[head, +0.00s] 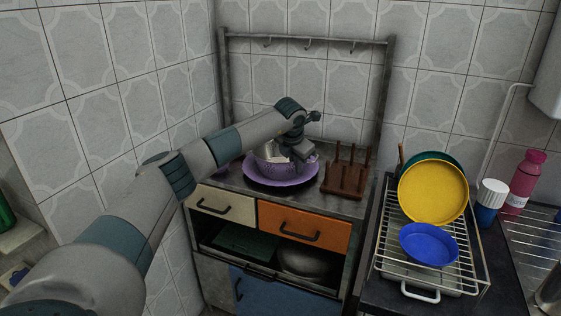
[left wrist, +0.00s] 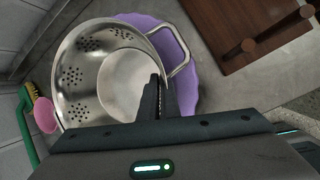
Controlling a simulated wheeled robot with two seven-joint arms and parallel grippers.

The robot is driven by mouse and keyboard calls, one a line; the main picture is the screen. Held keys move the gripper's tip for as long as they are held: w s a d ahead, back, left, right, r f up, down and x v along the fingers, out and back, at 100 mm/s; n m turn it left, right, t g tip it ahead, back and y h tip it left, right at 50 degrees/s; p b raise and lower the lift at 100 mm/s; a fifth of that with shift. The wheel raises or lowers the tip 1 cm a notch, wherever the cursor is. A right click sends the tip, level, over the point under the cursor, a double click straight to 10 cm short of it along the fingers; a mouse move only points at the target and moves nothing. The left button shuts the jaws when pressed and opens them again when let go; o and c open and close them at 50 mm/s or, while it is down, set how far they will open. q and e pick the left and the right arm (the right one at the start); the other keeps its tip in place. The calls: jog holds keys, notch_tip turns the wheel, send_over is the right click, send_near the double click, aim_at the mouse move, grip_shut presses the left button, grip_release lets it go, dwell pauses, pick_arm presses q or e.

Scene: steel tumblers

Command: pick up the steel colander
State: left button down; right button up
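The steel colander (head: 268,153) sits in the purple plate (head: 268,183) on the counter; it also shows in the left wrist view (left wrist: 78,78), seen from above with its holes, bare inside and a loop handle. My left gripper (head: 302,153) reaches down at the colander's right side. In the left wrist view its dark fingers (left wrist: 160,88) are close together, with the colander's rim running in between them beside the handle. The fingertips' lower part is partly hidden. No gap between colander and plate is clear. My right gripper is not in view.
A wooden peg rack (head: 345,178) stands just right of the plate. A wire rack (head: 388,240) at the right holds a yellow plate (head: 432,192) and a blue bowl (head: 428,244). A hook rail (head: 308,41) spans above the counter. A green-handled brush (left wrist: 27,125) lies at left.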

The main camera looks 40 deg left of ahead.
pick_arm(q)
jog(key=shift+r, duration=0.15)
